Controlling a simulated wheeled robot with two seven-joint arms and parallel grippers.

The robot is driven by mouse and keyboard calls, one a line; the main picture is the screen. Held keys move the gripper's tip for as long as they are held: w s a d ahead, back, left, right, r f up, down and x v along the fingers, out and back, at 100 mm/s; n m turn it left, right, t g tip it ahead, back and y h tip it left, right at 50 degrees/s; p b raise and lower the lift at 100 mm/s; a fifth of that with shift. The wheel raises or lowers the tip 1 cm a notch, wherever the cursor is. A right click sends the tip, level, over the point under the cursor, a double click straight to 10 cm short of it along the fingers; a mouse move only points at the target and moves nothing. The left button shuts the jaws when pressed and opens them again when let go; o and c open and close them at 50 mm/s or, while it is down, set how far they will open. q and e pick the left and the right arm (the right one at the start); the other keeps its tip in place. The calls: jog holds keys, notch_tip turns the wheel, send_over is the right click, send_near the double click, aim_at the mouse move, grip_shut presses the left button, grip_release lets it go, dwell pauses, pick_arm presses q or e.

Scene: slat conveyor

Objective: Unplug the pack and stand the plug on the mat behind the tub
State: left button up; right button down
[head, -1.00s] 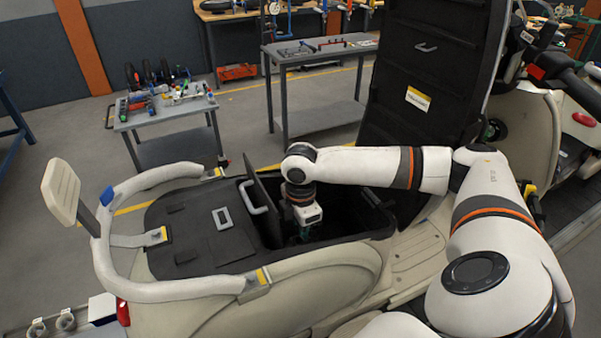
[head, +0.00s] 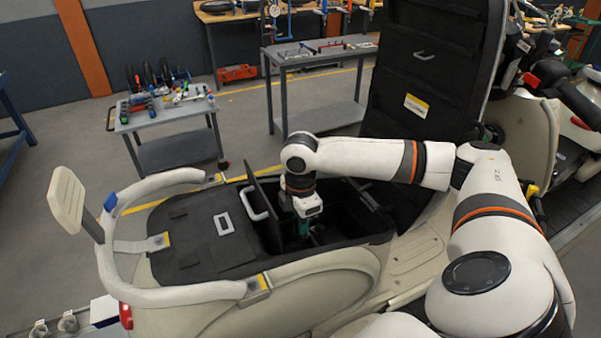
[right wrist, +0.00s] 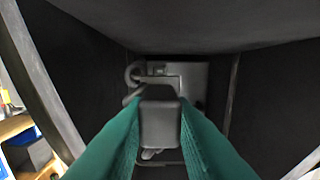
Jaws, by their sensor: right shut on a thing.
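My right gripper (head: 304,230) reaches down into the dark tub (head: 348,241) of the cream scooter, its green fingers partly below the rim. In the right wrist view its fingers (right wrist: 160,104) are shut on a grey block-shaped plug (right wrist: 161,124). Behind the plug is a grey plate (right wrist: 193,82) with a hooked or looped part; I cannot tell whether plug and plate touch. The pack is not clearly distinguishable in the dark tub. A black mat-like surface (head: 188,240) with a grey rectangular frame (head: 223,224) lies behind the tub, on the left. My left gripper is out of view.
An upright dark panel with a handle (head: 253,203) stands at the tub's left end, close to my gripper. The raised seat lid (head: 418,70) stands at the right. A pale grab rail (head: 180,291) surrounds the rear deck. Workshop carts (head: 165,112) stand beyond.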

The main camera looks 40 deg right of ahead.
jog(key=shift+r+p, duration=0.65)
jog(key=shift+r, duration=4.4)
jog(key=shift+r, duration=0.1)
notch_tip(320, 180, up, 11)
jog(key=w+a, duration=0.2)
jog(key=a, duration=1.4)
jog(key=shift+w+a, duration=0.15)
jog(key=shift+a, duration=0.15)
jog(key=shift+d+f, duration=0.1)
jog(key=shift+f, duration=0.1)
